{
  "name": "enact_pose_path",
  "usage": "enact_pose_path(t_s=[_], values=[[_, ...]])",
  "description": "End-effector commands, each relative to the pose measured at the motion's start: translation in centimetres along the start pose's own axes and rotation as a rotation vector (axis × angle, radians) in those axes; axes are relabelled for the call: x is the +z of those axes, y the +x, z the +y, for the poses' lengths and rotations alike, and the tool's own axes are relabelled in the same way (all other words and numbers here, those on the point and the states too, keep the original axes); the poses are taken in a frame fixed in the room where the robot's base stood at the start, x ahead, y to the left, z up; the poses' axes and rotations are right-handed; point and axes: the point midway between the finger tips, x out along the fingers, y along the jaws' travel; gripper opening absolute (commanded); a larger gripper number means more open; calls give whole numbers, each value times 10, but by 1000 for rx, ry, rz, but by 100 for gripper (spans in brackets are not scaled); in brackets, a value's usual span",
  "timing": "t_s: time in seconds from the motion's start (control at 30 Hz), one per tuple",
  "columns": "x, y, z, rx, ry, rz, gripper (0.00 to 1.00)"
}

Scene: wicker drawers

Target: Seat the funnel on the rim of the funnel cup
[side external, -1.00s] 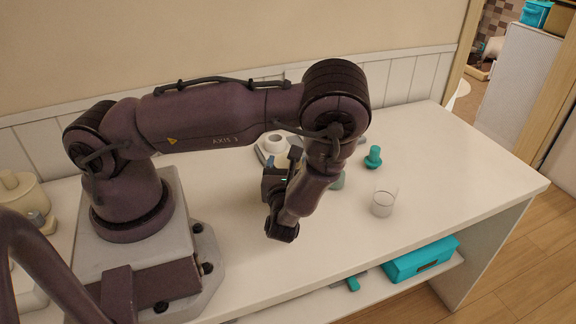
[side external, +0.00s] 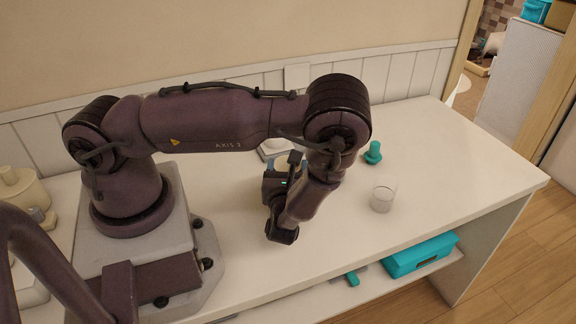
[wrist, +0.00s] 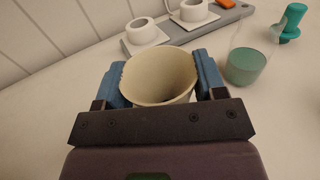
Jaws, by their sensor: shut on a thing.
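The funnel (wrist: 158,78) is a beige, wide-mouthed piece. It sits upright between the two blue fingers of my gripper (wrist: 160,82), which is shut on it. Another clear cup (side external: 383,199) stands farther right; I cannot tell which is the funnel cup.
A grey tray (wrist: 190,32) with white ring-shaped holders lies behind the gripper. A teal knobbed piece (side external: 373,153) stands beyond the cups; it also shows in the wrist view (wrist: 292,22). The counter's right part is clear. A teal box (side external: 421,257) is on the shelf below.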

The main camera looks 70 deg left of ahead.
Motion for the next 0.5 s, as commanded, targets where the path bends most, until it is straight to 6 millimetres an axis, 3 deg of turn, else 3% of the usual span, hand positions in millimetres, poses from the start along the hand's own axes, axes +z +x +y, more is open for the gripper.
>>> enact_pose_path(t_s=[0.27,0.3,0.4,0.5], values=[[-7,0,0,1,-1,0,41],[-6,0,0,1,-1,0,73],[-6,0,0,1,-1,0,94],[-6,0,0,1,-1,0,94]])
